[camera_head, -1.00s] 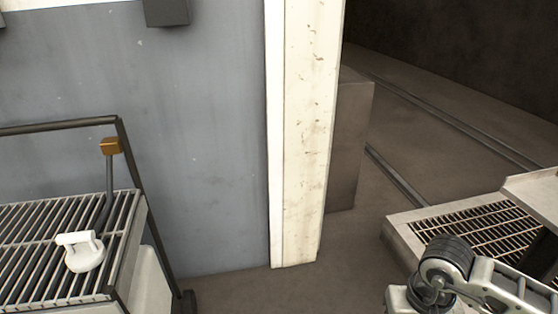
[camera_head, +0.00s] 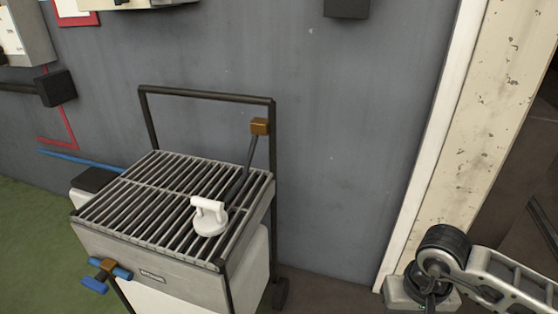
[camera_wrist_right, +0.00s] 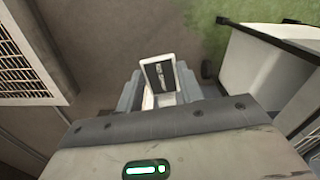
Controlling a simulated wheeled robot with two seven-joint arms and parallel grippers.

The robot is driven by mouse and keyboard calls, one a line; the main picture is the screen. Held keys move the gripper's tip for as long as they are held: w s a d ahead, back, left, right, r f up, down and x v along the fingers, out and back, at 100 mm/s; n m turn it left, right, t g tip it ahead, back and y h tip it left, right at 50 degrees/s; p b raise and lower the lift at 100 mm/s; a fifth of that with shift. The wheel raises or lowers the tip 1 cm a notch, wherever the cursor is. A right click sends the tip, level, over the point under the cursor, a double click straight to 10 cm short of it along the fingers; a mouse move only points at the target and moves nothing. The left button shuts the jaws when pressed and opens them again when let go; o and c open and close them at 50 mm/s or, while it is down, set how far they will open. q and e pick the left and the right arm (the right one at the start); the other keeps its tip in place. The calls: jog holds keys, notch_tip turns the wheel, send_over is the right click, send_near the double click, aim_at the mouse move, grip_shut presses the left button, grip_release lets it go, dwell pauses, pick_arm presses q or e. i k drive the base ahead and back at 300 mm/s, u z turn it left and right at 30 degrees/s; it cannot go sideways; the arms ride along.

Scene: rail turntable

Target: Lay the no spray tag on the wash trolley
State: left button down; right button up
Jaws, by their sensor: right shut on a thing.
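The wash trolley (camera_head: 185,284) stands in the middle left of the head view, against the grey wall. It has a slatted grate top, a dark rail frame and pale sides. My right gripper (camera_wrist_right: 160,94) is shut on a small tag (camera_wrist_right: 160,76) with a pale border and a dark face, in the right wrist view. The tag's marking is too small to read. My right arm shows at the lower right of the head view, clear of the trolley. My left gripper is out of view.
A pale post (camera_head: 455,150) stands at right. Much of the grate's left part is clear.

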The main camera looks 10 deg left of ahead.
aim_at(150, 207)
jog(key=u, duration=1.85)
jog(key=i, duration=1)
